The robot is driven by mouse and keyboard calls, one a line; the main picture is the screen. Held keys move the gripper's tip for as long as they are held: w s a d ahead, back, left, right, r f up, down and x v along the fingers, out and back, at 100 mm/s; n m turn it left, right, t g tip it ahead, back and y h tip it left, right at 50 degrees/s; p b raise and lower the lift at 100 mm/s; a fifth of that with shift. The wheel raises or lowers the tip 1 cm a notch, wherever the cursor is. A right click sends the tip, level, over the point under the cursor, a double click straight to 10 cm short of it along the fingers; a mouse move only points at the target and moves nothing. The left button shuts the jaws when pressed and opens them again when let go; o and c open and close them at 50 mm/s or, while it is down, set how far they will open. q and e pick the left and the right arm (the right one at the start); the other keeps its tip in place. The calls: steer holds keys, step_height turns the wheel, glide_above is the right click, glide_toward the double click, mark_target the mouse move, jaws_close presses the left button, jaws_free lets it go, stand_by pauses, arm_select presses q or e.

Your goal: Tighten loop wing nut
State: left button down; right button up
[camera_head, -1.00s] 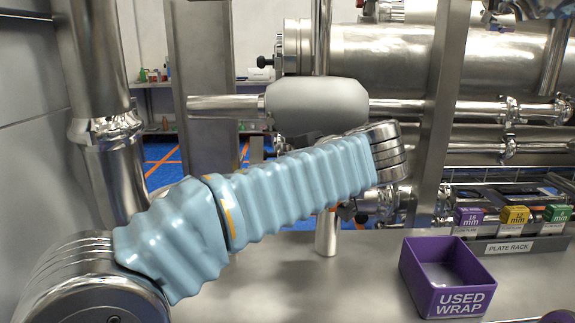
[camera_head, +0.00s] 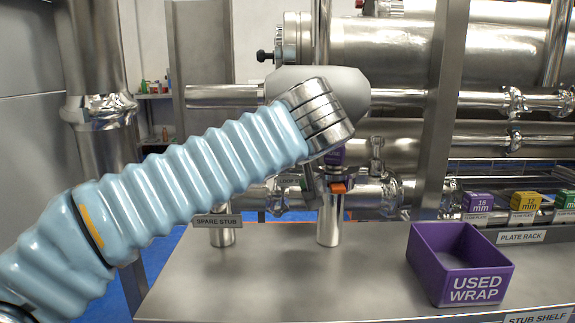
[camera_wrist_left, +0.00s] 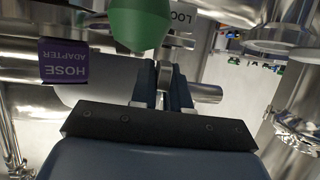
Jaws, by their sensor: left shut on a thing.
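My left arm crosses the head view from the lower left and ends at a steel wrist in front of the pipework. In the left wrist view the dark fingers of my left gripper (camera_wrist_left: 163,78) are closed around a narrow metal piece (camera_wrist_left: 165,70), which looks like a wing of the wing nut. A partly hidden label reading "LOO" (camera_wrist_left: 183,18) is just beyond it. In the head view a small loop label (camera_head: 288,181) is left of the wrist; the nut itself cannot be made out there. My right gripper is not in view.
A green bulb (camera_wrist_left: 140,22) and a purple hose adapter tag (camera_wrist_left: 64,63) are close to the fingers. A purple used wrap box (camera_head: 460,245) stands on the steel shelf (camera_head: 270,285). A spare stub label (camera_head: 217,221) and plate rack (camera_head: 522,237) flank the stub area.

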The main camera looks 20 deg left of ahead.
arm_select(q)
steer(key=m+h+b, duration=0.1)
steer(key=m+h, duration=0.1)
steer(key=h, duration=0.1)
steer(key=shift+a+m+t, duration=0.1)
steer(key=shift+m+t, duration=0.3)
steer(key=shift+r+m+h, duration=0.1)
steer(key=shift+m+h, duration=0.7)
steer(key=shift+h, duration=0.4)
steer(key=shift+r+m+h+p, duration=0.1)
steer(key=shift+m+h+p, duration=0.55)
steer(key=shift+m+h, duration=0.35)
steer(key=m+h+p, duration=0.1)
steer(key=m+h, duration=0.1)
steer(key=h, duration=0.1)
steer(key=shift+g+p, duration=0.3)
steer(key=shift+g, duration=0.1)
steer(key=shift+m+g+h, duration=0.4)
steer(key=shift+m+h, duration=0.4)
steer(key=shift+m, duration=0.2)
steer(key=shift+f+m+g+h, duration=0.2)
steer(key=shift+m+g+h, duration=0.5)
steer(key=shift+m+h, duration=0.4)
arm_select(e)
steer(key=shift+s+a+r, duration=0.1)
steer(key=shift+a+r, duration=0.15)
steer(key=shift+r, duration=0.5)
